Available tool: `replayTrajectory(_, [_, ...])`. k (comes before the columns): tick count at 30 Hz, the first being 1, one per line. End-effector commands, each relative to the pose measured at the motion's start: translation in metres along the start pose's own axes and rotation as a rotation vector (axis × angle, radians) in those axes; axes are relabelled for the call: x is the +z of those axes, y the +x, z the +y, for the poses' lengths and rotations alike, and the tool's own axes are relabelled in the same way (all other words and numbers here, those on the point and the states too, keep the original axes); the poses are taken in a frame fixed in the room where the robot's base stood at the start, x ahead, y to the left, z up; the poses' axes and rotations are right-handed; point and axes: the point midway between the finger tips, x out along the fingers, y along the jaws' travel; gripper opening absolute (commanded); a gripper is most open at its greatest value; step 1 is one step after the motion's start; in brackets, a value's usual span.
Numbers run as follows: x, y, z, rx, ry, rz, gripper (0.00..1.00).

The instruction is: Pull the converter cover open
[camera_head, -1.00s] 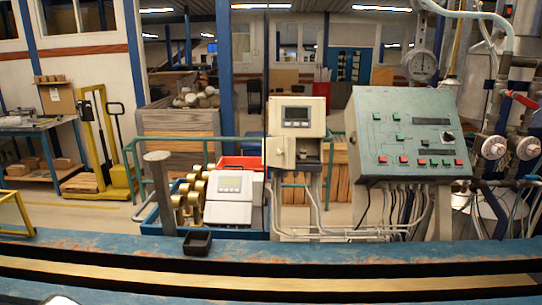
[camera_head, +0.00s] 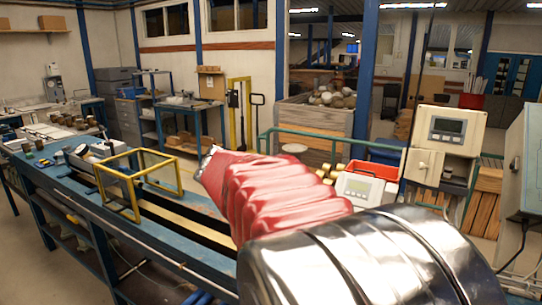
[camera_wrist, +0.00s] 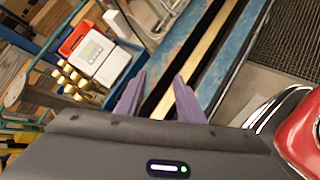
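A beige box with a grey display (camera_head: 448,129), which looks like the converter, stands at the right in the head view. Its lower left part carries a pale cover (camera_head: 425,166) that looks shut, beside a recess with a small dark fitting. I cannot make out this box for sure in the wrist view. My gripper (camera_wrist: 160,77) shows two purple fingers, spread apart with nothing between them, over the blue bench with the brass-coloured rail. In the head view my red and chrome arm fills the front, and the gripper cannot be made out.
A white meter (camera_head: 361,189) sits by a red bin and several brass fittings left of the beige box; it also shows in the wrist view (camera_wrist: 103,57). A green rail (camera_head: 300,132) runs behind. A yellow frame (camera_head: 137,180) stands on the blue bench. A grey panel cabinet (camera_head: 526,180) stands far right.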

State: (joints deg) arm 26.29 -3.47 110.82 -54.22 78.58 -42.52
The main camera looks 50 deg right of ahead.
Motion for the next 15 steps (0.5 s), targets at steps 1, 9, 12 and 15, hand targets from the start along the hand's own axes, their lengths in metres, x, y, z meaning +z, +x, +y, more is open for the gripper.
replayTrajectory(1, [0.01,0.012,0.014,-0.006,-0.036,-0.065,0.35])
replayTrajectory(9, [0.071,0.06,0.077,-0.06,-0.241,-0.403,0.35])
replayTrajectory(12, [0.092,0.076,0.097,-0.097,-0.314,-0.523,0.35])
replayTrajectory(15, [0.109,0.088,0.113,-0.135,-0.375,-0.623,0.35])
